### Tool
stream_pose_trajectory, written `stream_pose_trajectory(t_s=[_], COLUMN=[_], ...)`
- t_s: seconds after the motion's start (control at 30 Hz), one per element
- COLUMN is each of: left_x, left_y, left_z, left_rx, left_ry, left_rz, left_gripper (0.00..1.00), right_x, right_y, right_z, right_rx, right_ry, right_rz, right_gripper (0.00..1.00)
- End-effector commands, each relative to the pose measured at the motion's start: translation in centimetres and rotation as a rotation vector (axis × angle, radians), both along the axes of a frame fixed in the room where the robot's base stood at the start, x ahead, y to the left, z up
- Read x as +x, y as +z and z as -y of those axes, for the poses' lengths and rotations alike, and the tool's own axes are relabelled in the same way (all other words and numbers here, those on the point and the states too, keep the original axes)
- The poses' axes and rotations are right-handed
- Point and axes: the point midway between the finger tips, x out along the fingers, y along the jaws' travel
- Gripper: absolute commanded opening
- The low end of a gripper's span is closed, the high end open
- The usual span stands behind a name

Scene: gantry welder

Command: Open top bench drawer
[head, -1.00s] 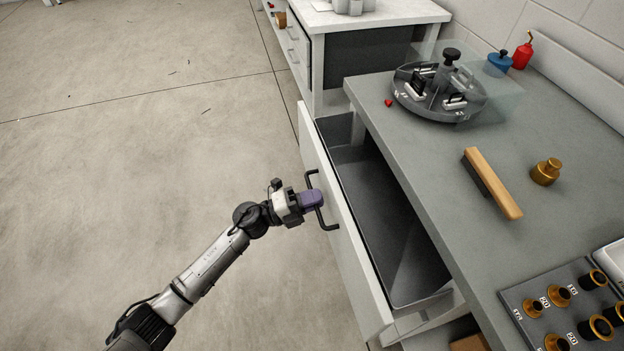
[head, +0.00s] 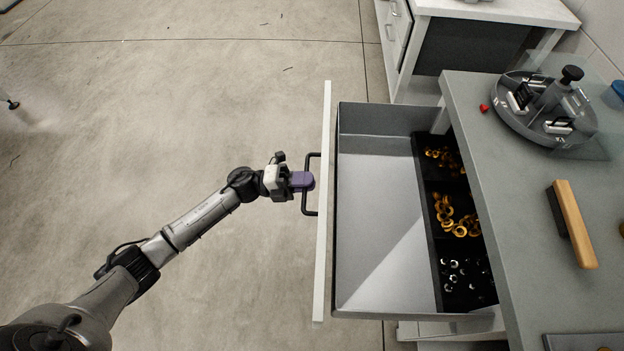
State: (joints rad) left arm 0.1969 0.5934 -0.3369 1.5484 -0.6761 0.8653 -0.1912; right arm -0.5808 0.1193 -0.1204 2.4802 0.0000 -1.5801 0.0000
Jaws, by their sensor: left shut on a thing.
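The top bench drawer (head: 375,200) is pulled well out from under the grey bench top (head: 490,200). Its white front panel (head: 324,240) faces left and carries a black bar handle (head: 308,208). My left gripper (head: 304,181) is shut on the handle, its purple fingers around the bar. Inside the drawer, the near part is an empty grey space. A black divided insert (head: 432,222) at the bench side holds brass rings and silver nuts in compartments. My right gripper is not in view.
A round grey carousel (head: 545,110) and a wooden-handled brush (head: 573,225) rest on the bench top. A small red piece (head: 484,108) lies near its edge. A second white cabinet (head: 480,12) stands beyond.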

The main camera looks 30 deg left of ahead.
Motion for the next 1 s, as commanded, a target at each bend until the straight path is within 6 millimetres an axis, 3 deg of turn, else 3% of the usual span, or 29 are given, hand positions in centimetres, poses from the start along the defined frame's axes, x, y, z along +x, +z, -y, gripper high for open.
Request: stream_pose_trajectory(t_s=[0.27, 0.3, 0.53, 0.83, 1.0], left_x=[0.0, 0.0, 0.0, -0.2, -1.1], left_y=[0.0, 0.0, 0.0, -0.1, -0.4], left_z=[0.0, 0.0, 0.0, -0.3, -2.2], left_rx=[0.001, 0.001, 0.001, 0.001, 0.003], left_ry=[-0.002, -0.002, -0.001, 0.000, 0.002], left_rz=[0.000, 0.000, 0.000, -0.002, -0.004], left_gripper=[0.00, 0.15, 0.36, 0.36, 0.36], right_x=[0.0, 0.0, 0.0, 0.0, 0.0], right_y=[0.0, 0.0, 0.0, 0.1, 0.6], right_z=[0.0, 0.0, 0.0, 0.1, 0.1], right_rx=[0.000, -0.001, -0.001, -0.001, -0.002], right_ry=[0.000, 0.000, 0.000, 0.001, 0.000], right_rz=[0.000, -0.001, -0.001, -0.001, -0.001], right_gripper=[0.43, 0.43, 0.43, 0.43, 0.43])
